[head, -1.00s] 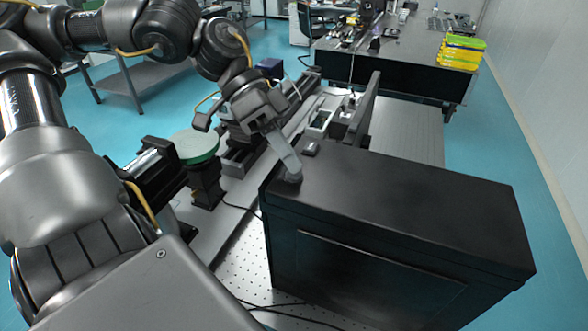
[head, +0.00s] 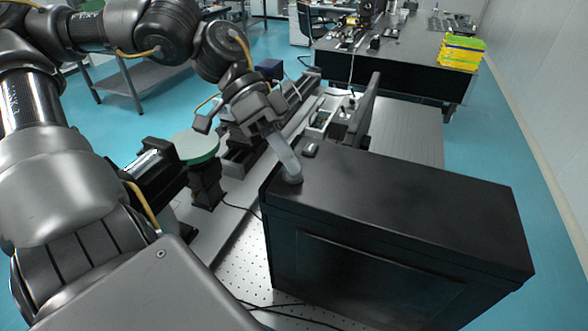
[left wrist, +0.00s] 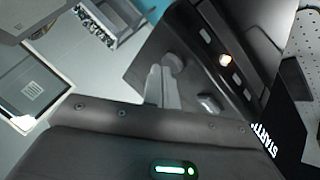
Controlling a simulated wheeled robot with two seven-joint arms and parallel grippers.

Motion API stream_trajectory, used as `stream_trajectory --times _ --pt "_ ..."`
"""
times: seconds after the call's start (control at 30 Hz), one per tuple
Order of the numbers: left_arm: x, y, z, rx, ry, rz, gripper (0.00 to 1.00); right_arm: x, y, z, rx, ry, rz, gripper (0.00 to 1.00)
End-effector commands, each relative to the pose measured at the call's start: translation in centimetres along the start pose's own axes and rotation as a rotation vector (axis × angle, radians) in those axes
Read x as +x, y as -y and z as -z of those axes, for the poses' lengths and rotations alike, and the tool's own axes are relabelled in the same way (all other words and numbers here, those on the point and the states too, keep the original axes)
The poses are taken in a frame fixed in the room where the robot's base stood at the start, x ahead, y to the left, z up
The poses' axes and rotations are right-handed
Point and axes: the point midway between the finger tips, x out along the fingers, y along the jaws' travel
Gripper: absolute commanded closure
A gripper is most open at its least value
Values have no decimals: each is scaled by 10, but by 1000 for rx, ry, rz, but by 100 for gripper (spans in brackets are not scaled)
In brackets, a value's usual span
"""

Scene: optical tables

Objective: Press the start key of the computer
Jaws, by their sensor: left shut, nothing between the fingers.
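The computer (head: 400,205) appears as a large black box in the middle and right of the head view. My left gripper (head: 291,178) is shut and empty, its fingertips pointing down at the near left corner of the box top; I cannot tell whether they touch it. In the left wrist view the left gripper (left wrist: 171,66) stands left of a small grey raised block (left wrist: 210,103). This block (head: 310,149) also shows on the box top. Past it is a black panel with several small keys, one lit (left wrist: 224,59). A white "START" label (left wrist: 271,139) shows at right. My right gripper is not in view.
A dark upright panel (head: 367,105) stands behind the box. A green-edged disc on a post (head: 196,147) stands left of my gripper. Yellow and green bins (head: 461,51) sit on the back table. Cables lie on the perforated table (head: 245,262) in front.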

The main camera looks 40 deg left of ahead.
Motion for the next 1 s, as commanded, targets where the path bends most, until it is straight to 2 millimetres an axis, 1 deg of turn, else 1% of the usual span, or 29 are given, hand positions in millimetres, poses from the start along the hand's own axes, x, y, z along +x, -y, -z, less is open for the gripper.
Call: stream_trajectory --times 0.03,0.17,0.53,0.63,0.77,1.0 --pt "-4 -3 3 1 0 0 100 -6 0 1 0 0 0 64" --pt "-8 -6 6 1 0 0 100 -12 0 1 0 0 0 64" --pt "-8 -6 6 0 0 0 100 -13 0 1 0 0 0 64" --pt "-11 -8 8 0 0 1 100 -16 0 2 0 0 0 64" --pt "-18 -13 13 0 0 1 100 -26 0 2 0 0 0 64" --pt "-36 -26 26 0 0 1 100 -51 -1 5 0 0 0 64"
